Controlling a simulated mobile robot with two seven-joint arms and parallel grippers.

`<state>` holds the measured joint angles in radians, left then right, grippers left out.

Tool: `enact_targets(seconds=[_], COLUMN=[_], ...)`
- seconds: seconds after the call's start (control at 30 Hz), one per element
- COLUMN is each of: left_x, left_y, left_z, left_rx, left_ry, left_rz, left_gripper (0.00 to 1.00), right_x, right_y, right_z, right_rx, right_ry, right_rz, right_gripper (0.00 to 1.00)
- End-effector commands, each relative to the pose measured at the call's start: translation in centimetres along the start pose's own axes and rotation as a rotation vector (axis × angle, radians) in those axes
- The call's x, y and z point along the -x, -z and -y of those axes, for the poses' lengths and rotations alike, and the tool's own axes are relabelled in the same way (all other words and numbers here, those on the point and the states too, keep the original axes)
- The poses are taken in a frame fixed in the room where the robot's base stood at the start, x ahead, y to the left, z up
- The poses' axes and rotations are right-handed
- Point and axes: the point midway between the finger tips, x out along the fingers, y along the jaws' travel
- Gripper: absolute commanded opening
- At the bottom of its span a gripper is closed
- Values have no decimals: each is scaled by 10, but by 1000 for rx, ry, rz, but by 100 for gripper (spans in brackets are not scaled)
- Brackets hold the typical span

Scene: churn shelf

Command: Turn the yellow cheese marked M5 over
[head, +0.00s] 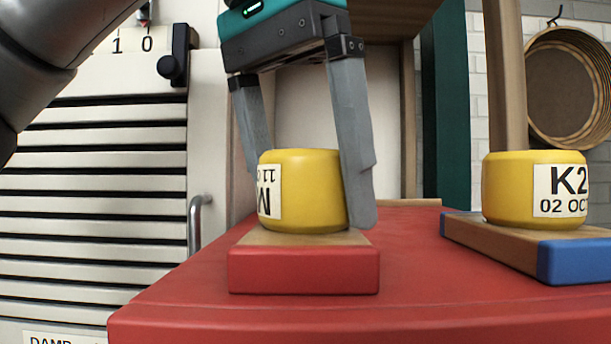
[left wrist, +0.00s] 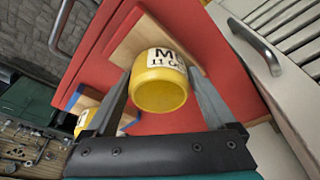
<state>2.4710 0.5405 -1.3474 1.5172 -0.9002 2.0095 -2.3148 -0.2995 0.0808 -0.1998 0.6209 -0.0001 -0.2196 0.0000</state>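The yellow cheese (head: 308,190) stands on a wooden board with a red front edge (head: 304,270). In the head view its white label is upside down, with an M and part of a date showing; the digit is out of sight. In the left wrist view the cheese (left wrist: 158,94) shows its bare yellow face and the label M. My left gripper (head: 306,198) is lowered from above with one finger on each side of the cheese. The fingers look spread, with narrow gaps beside the cheese in the left wrist view. My right gripper is out of view.
A second yellow cheese marked K2 (head: 504,192) stands on a blue-ended board (head: 572,262) to the right, beside a wooden post (head: 505,80). Both boards lie on a red surface (head: 420,310). A slatted white panel (head: 90,220) with a metal handle (head: 196,222) is at left.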

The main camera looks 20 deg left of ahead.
Motion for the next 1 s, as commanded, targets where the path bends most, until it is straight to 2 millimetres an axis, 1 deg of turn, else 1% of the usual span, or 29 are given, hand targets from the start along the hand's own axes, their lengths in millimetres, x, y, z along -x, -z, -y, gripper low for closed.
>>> enact_targets(seconds=[0.03, 0.07, 0.33, 0.47, 0.93, 1.0], left_x=[0, 0, 0, 5, 54, 56], left_y=[0, 0, 0, 0, 0, 0], left_z=[0, 0, 0, 0, 0, -1], left_rx=[0, 0, 0, 0, 4, 2], left_ry=[1, 1, 1, 3, 3, 5], left_rz=[1, 1, 2, 1, -6, 3], left_gripper=[97, 100, 100, 100, 100, 100], right_x=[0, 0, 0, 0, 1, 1], right_y=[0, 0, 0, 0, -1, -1], right_z=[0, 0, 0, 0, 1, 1], right_rx=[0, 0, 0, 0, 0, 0], right_ry=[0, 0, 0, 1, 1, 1], right_rz=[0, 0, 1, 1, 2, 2], right_gripper=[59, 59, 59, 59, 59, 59])
